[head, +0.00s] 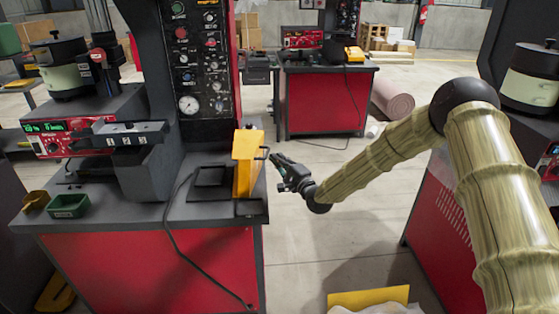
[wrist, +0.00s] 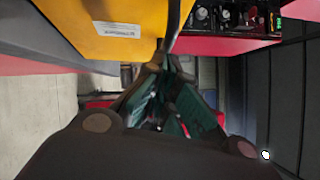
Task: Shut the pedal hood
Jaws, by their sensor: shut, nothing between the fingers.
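I cannot tell whether the fingertips touch the handle.
A black cable (head: 176,240) runs over the near bench's front. The control column (head: 190,70) stands behind the hood, to the left. A green tray (head: 68,205) sits at the far left. Another bench (head: 325,105) stands behind.

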